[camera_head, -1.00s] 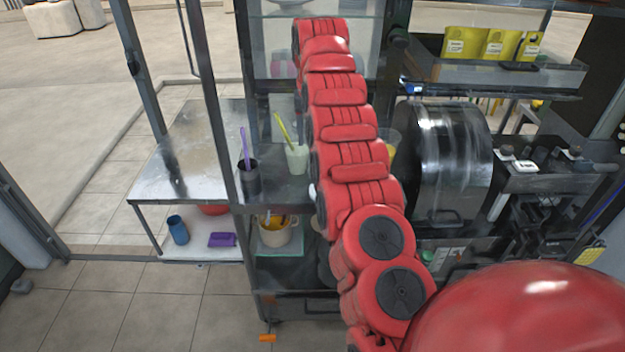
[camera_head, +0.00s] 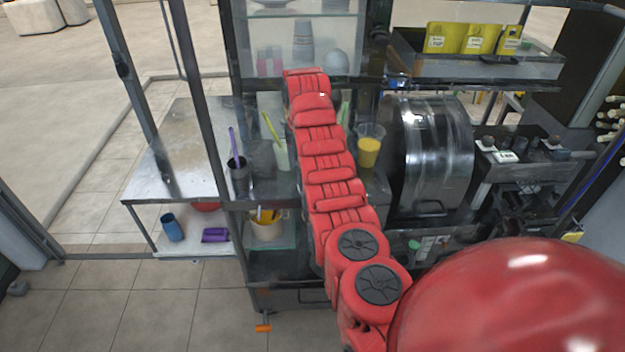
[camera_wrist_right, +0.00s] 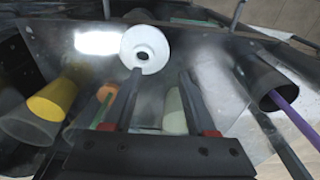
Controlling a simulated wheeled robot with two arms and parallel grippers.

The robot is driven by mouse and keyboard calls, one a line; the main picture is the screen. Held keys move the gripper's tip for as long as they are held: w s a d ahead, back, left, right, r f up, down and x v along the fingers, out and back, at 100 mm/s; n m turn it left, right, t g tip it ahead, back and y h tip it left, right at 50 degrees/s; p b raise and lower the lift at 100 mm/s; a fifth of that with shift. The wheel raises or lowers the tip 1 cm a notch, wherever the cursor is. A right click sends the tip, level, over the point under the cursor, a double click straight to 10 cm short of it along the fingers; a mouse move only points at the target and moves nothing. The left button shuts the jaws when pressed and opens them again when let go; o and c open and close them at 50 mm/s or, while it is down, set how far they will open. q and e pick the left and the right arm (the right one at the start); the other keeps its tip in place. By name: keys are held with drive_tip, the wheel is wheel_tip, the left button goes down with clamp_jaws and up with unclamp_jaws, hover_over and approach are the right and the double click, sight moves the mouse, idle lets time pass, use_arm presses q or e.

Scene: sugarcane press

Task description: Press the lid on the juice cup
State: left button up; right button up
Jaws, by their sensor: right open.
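The juice cup, clear with yellow juice (camera_head: 368,150), stands upright on the counter to the right of my red right arm in the head view. In the right wrist view it shows at the left (camera_wrist_right: 50,100), apart from my fingers. My right gripper (camera_wrist_right: 159,76) is open with nothing visibly held. A white round piece with a dark centre hole (camera_wrist_right: 146,50), which looks like a lid, is just beyond the fingertips; I cannot tell whether the left fingertip touches it. In the head view the arm hides the right gripper. My left gripper is not in view.
A dark cup with a purple stick (camera_head: 238,178) and a pale cup with a green stick (camera_head: 281,155) stand left of the arm. A metal press drum (camera_head: 430,155) is close to the juice cup's right. A glass-fronted shelf (camera_head: 268,92) rises behind.

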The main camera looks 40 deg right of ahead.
drive_tip(key=shift+w+f+p, duration=0.1)
drive_tip(key=shift+f+p, duration=0.2)
drive_tip(key=shift+f, duration=0.85)
wheel_tip(320, 180, down, 2)
drive_tip(key=p, duration=0.2)
drive_tip(key=shift+d+p, duration=0.1)
drive_tip(key=shift+p, duration=0.25)
drive_tip(key=shift+d+f, duration=0.1)
drive_tip(key=shift+f, duration=0.65)
drive_tip(key=shift+w+f, duration=0.2)
drive_tip(key=shift+f, duration=0.65)
clamp_jaws()
